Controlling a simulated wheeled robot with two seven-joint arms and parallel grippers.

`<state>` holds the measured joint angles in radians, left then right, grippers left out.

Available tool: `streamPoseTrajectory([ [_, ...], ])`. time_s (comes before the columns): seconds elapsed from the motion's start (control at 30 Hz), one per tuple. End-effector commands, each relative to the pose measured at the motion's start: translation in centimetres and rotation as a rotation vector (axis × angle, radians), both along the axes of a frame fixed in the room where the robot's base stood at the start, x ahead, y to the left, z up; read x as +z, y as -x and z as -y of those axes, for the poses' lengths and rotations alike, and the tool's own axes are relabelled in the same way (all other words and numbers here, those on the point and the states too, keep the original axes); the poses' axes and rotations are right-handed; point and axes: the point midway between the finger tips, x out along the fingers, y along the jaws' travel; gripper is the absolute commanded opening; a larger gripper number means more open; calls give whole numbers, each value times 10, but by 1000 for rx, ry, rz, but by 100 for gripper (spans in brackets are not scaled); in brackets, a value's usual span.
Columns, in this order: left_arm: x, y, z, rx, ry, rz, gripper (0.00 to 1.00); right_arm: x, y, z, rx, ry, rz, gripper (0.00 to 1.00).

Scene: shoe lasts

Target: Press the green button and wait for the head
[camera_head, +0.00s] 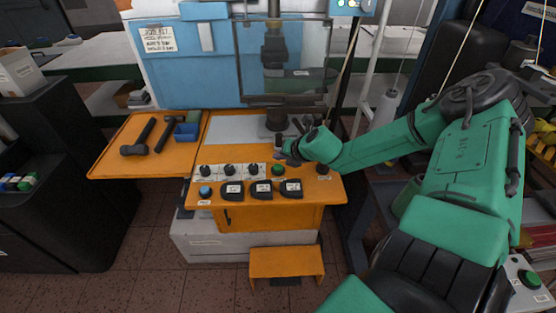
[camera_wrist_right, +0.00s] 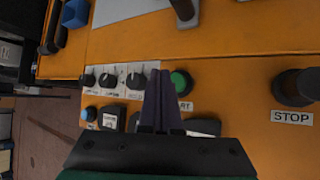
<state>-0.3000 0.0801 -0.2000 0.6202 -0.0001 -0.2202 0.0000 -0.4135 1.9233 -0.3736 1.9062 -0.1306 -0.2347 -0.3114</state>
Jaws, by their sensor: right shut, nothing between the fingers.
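The green button (camera_head: 278,170) sits on the orange front panel, at the right end of the row of black knobs. In the right wrist view the green button (camera_wrist_right: 181,84) has a partly hidden label ending in "RT". My right gripper (camera_head: 281,150) is shut and empty, just behind the button in the head view. In the right wrist view its fingertips (camera_wrist_right: 159,74) are just left of the button; I cannot tell whether they touch it. The dark machine head (camera_head: 274,47) hangs behind a clear guard. My left gripper is not in view.
A dark knob labelled STOP (camera_wrist_right: 295,87) is right of the green button. Black knobs (camera_wrist_right: 136,80) and a blue button (camera_head: 205,191) are to the left. Hammers (camera_head: 140,137) and a blue bin (camera_head: 186,131) lie on the orange left shelf. A dark post (camera_head: 276,123) stands behind my gripper.

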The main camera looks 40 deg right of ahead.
Motion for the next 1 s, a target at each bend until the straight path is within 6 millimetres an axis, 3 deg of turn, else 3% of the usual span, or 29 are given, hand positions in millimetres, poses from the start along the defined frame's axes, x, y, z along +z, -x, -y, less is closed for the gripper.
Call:
streamPoseTrajectory([
  [0.03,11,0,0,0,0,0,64,11,0,0,0,0,0,0],
  [0.3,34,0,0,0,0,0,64,37,0,0,0,0,0,0],
  [1.0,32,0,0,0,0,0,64,35,0,0,0,0,0,0],
])
